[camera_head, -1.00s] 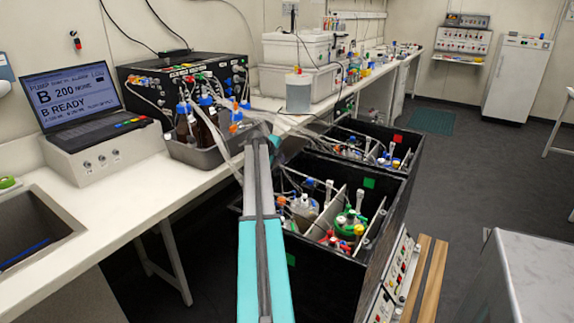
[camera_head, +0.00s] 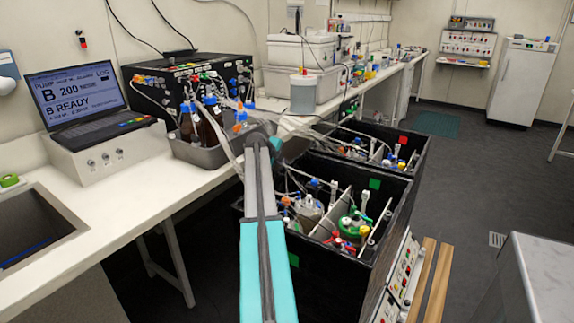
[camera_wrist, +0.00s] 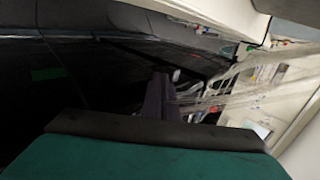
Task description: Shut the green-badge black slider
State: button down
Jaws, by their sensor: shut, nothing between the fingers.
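The green-badge black slider is an open-topped black box (camera_head: 325,255) right of the bench in the head view. Its green badge (camera_head: 375,184) is on the inside of its far wall, and another green patch shows low on its near side. It holds vessels, one with a green lid (camera_head: 349,224). My arm reaches forward over its left edge. My gripper's fingers show dark in the wrist view (camera_wrist: 162,96), shut and empty. Black walls fill the left of that view, with a green patch (camera_wrist: 47,73). Whether the fingers touch the slider cannot be told.
A similar black box with a red badge (camera_head: 403,139) stands behind. Tubes run from the bench bottles (camera_head: 208,118) past my arm to the boxes. A laptop (camera_head: 78,100) is on the bench.

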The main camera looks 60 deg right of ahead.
jog(key=v, duration=1)
jog(key=shift+a+b, duration=0.45)
jog(key=shift+a, duration=0.05)
jog(key=shift+r, duration=0.1)
